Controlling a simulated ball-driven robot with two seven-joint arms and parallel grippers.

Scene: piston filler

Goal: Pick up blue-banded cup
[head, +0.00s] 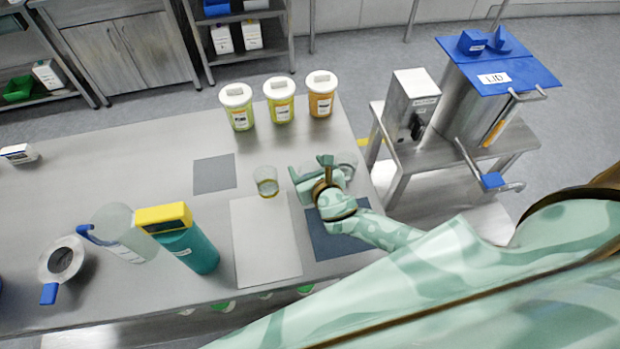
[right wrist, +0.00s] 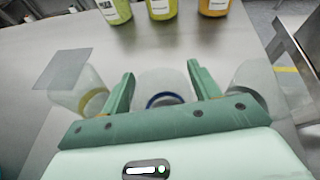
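The blue-banded cup (right wrist: 165,88) is clear, with a dark blue ring near its base. In the right wrist view it stands between the two fingers of my right gripper (right wrist: 160,88), which is open. I cannot tell whether either finger touches it. In the head view my right gripper (head: 311,171) is low over the table and largely hides this cup. A clear cup with a yellow band (head: 266,181) stands to its left, and another clear cup (head: 346,165) stands to its right. My left gripper is not in view.
Three lidded tubs (head: 281,100) stand at the table's back edge. A grey mat (head: 214,174), a pale mat (head: 265,245) and a dark blue mat (head: 335,238) lie on the table. A clear jug (head: 122,232) and a teal, yellow-topped container (head: 190,248) stand left. The filler machine (head: 470,100) stands right.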

